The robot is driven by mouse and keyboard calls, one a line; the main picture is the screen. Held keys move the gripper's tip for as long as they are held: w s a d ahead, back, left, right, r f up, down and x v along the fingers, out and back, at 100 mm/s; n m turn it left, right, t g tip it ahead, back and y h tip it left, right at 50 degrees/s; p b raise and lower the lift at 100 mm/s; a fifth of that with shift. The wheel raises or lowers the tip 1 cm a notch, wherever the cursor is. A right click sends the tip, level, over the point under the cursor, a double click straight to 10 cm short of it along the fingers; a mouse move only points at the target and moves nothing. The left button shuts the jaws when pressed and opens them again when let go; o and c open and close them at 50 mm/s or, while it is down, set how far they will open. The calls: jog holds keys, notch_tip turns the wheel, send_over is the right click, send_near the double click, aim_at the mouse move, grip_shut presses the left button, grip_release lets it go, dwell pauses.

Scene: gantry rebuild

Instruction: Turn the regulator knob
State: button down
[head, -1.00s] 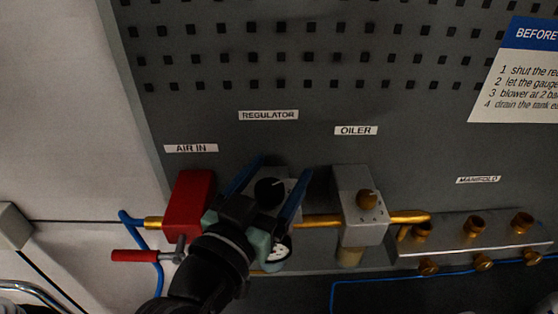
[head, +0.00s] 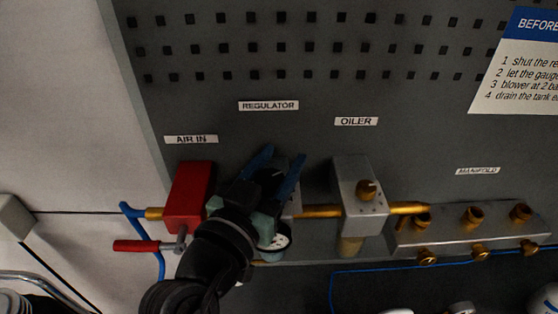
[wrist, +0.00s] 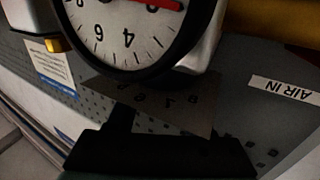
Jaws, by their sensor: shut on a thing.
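The regulator is a grey block (head: 297,205) under the REGULATOR label (head: 268,105), mostly hidden behind my gripper in the head view. Its black knob (head: 272,178) shows dimly between the blue fingers. My gripper (head: 284,153) is shut on the knob, one finger on either side. The regulator's round white gauge (head: 275,243) hangs below; in the wrist view the gauge (wrist: 125,35) is large and upside down, with a red needle near the top edge. A numbered plate (wrist: 170,100) shows beyond it. The grip itself is dark and unclear in the wrist view.
A red AIR IN valve block (head: 188,198) with a red lever (head: 135,246) stands close to the left. The oiler (head: 352,205) with its brass knob is to the right, then a manifold (head: 470,236). Brass pipe (head: 318,211) joins the blocks.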

aim_at(261, 170)
jog(key=shift+n+y, duration=0.3)
jog(key=shift+y, duration=0.1)
jog(key=shift+w+a+n+t+y, duration=0.15)
jog(key=shift+n+t+y, duration=0.15)
jog(key=shift+n+y, duration=0.4)
jog(key=shift+s+a+n+t+y, duration=0.15)
jog(key=shift+n+t+y, duration=0.25)
jog(key=shift+y, duration=0.65)
jog(key=shift+w+a+n+t+y, duration=0.2)
jog(key=shift+n+y, duration=0.4)
jog(key=shift+y, duration=0.25)
jog(key=n+y+b, duration=0.1)
jog(key=n+y, duration=0.1)
jog(key=y, duration=0.1)
jog(key=shift+a+f+b, duration=0.15)
jog(key=shift+a+b, duration=0.05)
jog(key=shift+b, duration=0.15)
jog(key=n+y+b, duration=0.1)
jog(key=y+b, duration=0.1)
jog(key=n+g+y+b, duration=0.1)
jog(key=n+y+b, duration=0.1)
jog(key=y, duration=0.1)
jog(key=shift+s+a+f, duration=0.1)
jog(key=shift+a, duration=0.3)
jog(key=n+g+y+b, duration=0.2)
jog(key=y+b, duration=0.1)
jog(key=shift+s+a+n+y, duration=0.2)
jog(key=shift+a+n+y, duration=0.1)
jog(key=shift+a+n, duration=0.1)
jog(key=shift+y, duration=0.3)
